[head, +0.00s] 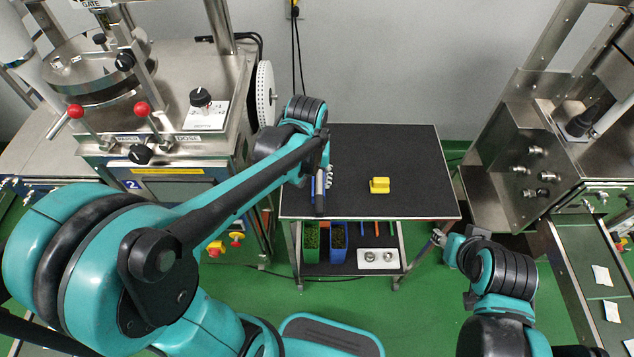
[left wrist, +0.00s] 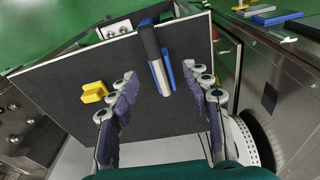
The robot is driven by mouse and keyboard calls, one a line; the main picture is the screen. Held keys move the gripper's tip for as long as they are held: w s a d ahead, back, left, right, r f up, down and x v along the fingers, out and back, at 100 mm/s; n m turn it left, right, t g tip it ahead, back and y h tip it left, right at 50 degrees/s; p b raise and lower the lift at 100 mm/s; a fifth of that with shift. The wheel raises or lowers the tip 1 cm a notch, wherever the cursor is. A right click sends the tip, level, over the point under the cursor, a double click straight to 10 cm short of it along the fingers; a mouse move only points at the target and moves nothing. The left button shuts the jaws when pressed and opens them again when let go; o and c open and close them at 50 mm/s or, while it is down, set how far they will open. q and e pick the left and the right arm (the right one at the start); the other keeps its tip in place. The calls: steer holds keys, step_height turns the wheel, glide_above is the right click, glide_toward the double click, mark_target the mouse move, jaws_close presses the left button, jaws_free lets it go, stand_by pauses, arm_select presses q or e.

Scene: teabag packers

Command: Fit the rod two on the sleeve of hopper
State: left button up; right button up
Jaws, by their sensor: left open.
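My left gripper (head: 316,178) is over the left part of the black cart top (head: 365,150). A dark-handled, silver-ended rod-like piece (left wrist: 152,48) lies on the cart top ahead of the fingertips, beside a blue strip (left wrist: 166,68). In the head view the piece (head: 320,202) is partly hidden by the gripper. I cannot tell which rod it is. The round steel hopper (head: 90,70) is on the left machine; its sleeve is not clear. My right gripper (head: 438,238) is right of the cart, jaws unclear.
A yellow block (head: 379,185) sits on the cart top, also in the left wrist view (left wrist: 95,92). The lower shelf holds a green bin (head: 311,240), a blue bin (head: 338,240) and a white plate (head: 378,258). The right machine (head: 540,170) stands beside a conveyor with packets.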

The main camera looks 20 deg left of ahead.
mark_target(319, 200)
arm_select(q)
steer(key=shift+w+f+n+g, duration=0.3)
steer(key=shift+w+f+g, duration=0.3)
steer(key=shift+w+f, duration=0.25)
steer(key=shift+d+f, duration=0.1)
steer(key=shift+f, duration=0.3)
steer(key=f, duration=0.2)
steer(key=d+f+b, duration=0.1)
steer(key=f, duration=0.2)
steer(key=s+f+b, duration=0.1)
steer(key=f, duration=0.1)
steer(key=shift+d+f, duration=0.15)
steer(key=shift+w+f+b, duration=0.1)
steer(key=shift+f+b, duration=0.15)
steer(key=shift+b, duration=0.05)
steer(key=shift+c, duration=0.2)
jaws_close()
